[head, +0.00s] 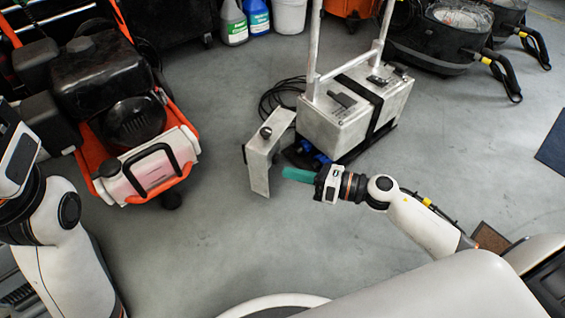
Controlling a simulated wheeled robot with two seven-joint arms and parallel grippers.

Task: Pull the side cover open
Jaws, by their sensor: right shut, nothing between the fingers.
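The machine is a grey metal box (345,118) with an upright frame handle and a black strap. Its side cover (262,160), a light grey panel with a dark knob (265,132) near its top, stands out at an angle to the left of the box, with a gap between them. Blue parts show low in that gap. My right gripper (298,175) has teal fingers, shut and empty, pointing left in front of the box's lower part and just right of the cover. I cannot tell whether they touch the cover. My left arm shows at the left edge; its fingers do not show.
An orange-framed machine (140,165) with a black engine stands at the left. Black cable (283,92) lies coiled behind the cover. A green bottle (233,22), a blue bottle (257,17) and a white bucket (289,14) stand at the back. The floor in front of the cover is clear.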

